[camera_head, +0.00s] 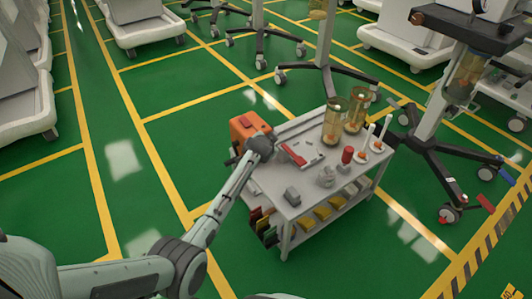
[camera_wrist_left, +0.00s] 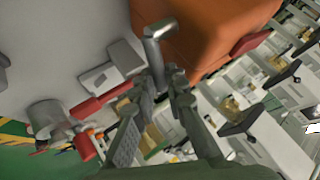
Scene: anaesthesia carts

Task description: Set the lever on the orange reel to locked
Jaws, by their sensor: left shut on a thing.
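The orange reel (camera_head: 244,127) stands at the far left corner of the grey cart in the head view. It fills the upper right of the left wrist view (camera_wrist_left: 205,28). Its lever (camera_wrist_left: 157,48) is a grey metal bar with a bent end. My left gripper (camera_wrist_left: 164,86) is shut on the lever, with a finger on each side. In the head view my wrist covers part of the reel, and the lever and fingers cannot be made out. Lock markings are not readable. My right gripper is in neither view.
The cart top (camera_head: 314,180) holds a red-and-white item (camera_head: 299,154), small grey objects, a red cylinder (camera_head: 347,155) and amber canisters (camera_head: 333,121). A wheeled stand (camera_head: 431,125) is close on the right. Green floor is open left of the cart.

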